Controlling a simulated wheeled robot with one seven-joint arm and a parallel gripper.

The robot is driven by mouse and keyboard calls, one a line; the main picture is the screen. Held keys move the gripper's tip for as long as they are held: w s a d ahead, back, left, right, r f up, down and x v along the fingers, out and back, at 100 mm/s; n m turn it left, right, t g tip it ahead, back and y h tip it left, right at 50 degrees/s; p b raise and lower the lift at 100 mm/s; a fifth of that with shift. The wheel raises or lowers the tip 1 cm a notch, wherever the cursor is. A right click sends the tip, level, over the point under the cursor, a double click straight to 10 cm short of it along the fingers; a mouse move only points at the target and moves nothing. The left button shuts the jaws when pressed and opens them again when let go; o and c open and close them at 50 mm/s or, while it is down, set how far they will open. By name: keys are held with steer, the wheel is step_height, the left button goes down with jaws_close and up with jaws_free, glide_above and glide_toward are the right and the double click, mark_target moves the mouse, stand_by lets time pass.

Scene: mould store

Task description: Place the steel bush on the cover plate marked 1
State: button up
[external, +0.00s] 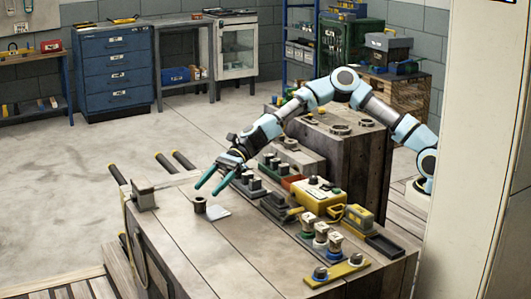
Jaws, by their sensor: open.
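A short dark hollow cylinder, which looks like the steel bush (200,205), stands upright on the wooden bench top towards its left end. A pale flat piece (218,211) lies just right of it. My gripper (207,190) has two teal fingers, spread apart and empty, pointing down and left. In the picture the fingertips are just above the bush, with no visible contact; the exact height gap is unclear. No number 1 can be read in this view, so I cannot tell which piece is the cover plate marked 1.
On the bench (190,245), a yellow box (318,192), dark blocks, labelled round pieces (320,237) and a yellow bar with blue knobs (336,272) crowd the right side. A grey metal block (144,194) stands at the left corner. The front-left top is clear.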

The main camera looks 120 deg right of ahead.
mark_target(212, 206)
steer(key=shift+s+d+r, duration=0.1)
steer(key=shift+d+r, duration=0.05)
steer(key=shift+r, duration=1.85)
steer(key=s+a+r+n+g+h+p, duration=0.1)
steer(key=s+a+r+n+g+p, duration=0.25)
steer(key=s+a+n+p, duration=0.5)
steer(key=s+a+r+n+g+p, duration=0.3)
steer(key=a+n+g+p, duration=0.15)
steer(key=a+p, duration=0.5)
steer(key=s+a+r+n+g+h+p, duration=0.1)
steer(key=s+a+r+n+h+p, duration=0.1)
steer(key=s+r+n+p, duration=0.6)
steer(key=s+a+r+n+g+h+p, duration=0.2)
steer(key=s+r+n+p, duration=0.7)
steer(key=s, duration=1)
step_height(212, 206, up, 2)
steer(key=shift+a+h+p, duration=0.3)
steer(key=shift+a+p, duration=0.35)
steer(key=shift+a, duration=0.1)
steer(key=shift+o, duration=0.4)
